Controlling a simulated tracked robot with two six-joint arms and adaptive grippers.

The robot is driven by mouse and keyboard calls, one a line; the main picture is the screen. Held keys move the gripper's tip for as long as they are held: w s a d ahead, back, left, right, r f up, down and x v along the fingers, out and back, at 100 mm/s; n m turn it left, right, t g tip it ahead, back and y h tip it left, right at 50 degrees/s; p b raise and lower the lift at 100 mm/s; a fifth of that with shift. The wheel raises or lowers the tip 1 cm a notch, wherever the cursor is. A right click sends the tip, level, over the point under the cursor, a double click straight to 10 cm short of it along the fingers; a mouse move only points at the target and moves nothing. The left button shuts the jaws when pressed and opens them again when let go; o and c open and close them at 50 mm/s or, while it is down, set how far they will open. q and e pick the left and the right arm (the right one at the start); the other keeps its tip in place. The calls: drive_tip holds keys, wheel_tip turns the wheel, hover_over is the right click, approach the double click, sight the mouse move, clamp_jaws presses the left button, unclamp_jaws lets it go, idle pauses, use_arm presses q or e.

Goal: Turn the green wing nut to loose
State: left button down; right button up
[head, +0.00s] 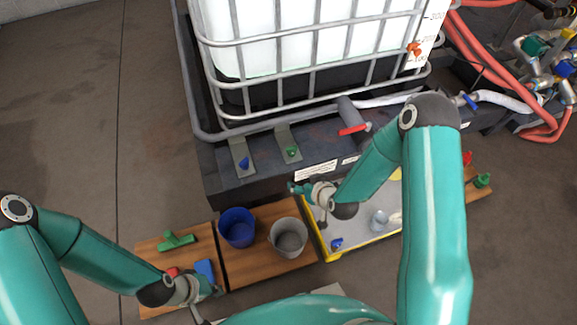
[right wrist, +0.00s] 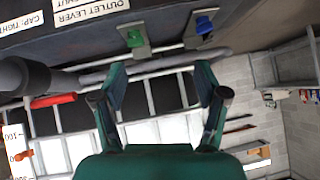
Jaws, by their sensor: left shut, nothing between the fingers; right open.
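The green wing nut (head: 291,152) sits on a metal bracket at the front of the dark tank base, right of the blue wing nut (head: 244,163). In the right wrist view the green wing nut (right wrist: 134,38) is beyond the fingertips, left of the middle, with the blue wing nut (right wrist: 203,24) to its right. My right gripper (head: 295,188) is just in front of the base, below the green nut in the head view and apart from it. It also shows in the right wrist view (right wrist: 160,75), open and empty. My left gripper (head: 213,291) is shut and empty over the wooden board, near a blue block.
A red lever (head: 352,129) on a dark outlet pipe is right of the green nut. The caged white tank (head: 290,62) rises behind the nuts. A blue bucket (head: 237,228), a grey bucket (head: 288,237) and a yellow-edged tray (head: 326,250) are in front.

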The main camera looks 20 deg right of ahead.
sight(292, 151)
drive_tip(key=w+d+f+t+b, duration=0.1)
drive_tip(key=w+f+b, duration=0.3)
drive_tip(key=w, duration=0.3)
drive_tip(key=w+d+f+t+h+b, duration=0.1)
drive_tip(key=w+f+b, duration=0.4)
drive_tip(key=w, duration=0.3)
drive_tip(key=w+d+f+t+b, duration=0.1)
drive_tip(key=w+f+t+b, duration=0.1)
drive_tip(key=w+f+b, duration=0.2)
drive_tip(key=shift+w+d+f+n+h+b, duration=0.1)
drive_tip(key=shift+w+d+n+h+b, duration=0.1)
drive_tip(key=shift+w+b, duration=0.65)
drive_tip(key=shift+w+d+f+n+h+b, duration=0.1)
drive_tip(key=shift+w+n+b, duration=0.1)
drive_tip(key=shift+w+b, duration=0.65)
use_arm(q)
wheel_tip(292, 151, down, 20)
drive_tip(key=shift+r, duration=0.25)
use_arm(e)
drive_tip(key=shift+w, duration=0.55)
drive_tip(key=c, duration=1.2)
drive_tip(key=shift+o, duration=0.2)
drive_tip(key=shift+a+f, duration=0.1)
drive_tip(key=shift+a, duration=0.4)
drive_tip(key=shift+d, duration=0.3)
